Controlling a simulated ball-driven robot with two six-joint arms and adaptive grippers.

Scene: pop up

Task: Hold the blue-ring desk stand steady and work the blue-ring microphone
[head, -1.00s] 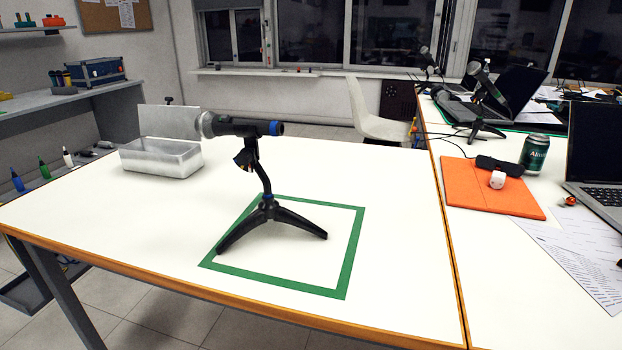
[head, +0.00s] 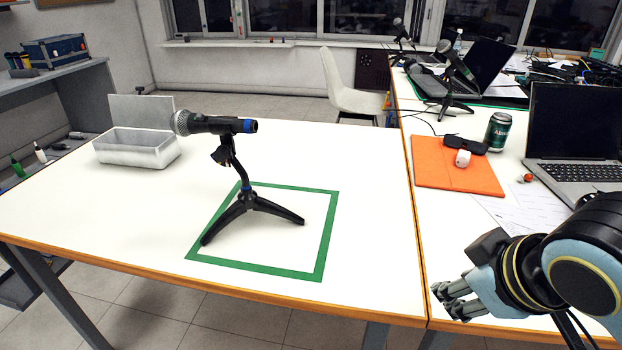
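The blue-ring microphone (head: 212,124) lies roughly level in the clip at the top of its stand, its silver grille to the left and its blue ring at the right end. The blue-ring desk stand (head: 243,199) is a black tripod standing upright inside a green tape square (head: 324,235) on the white table. My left gripper is out of view.
On the right-hand table are an orange folder (head: 456,167), a green can (head: 498,132), a laptop (head: 575,140) and another microphone on a stand (head: 447,82). The white table around the square is clear.

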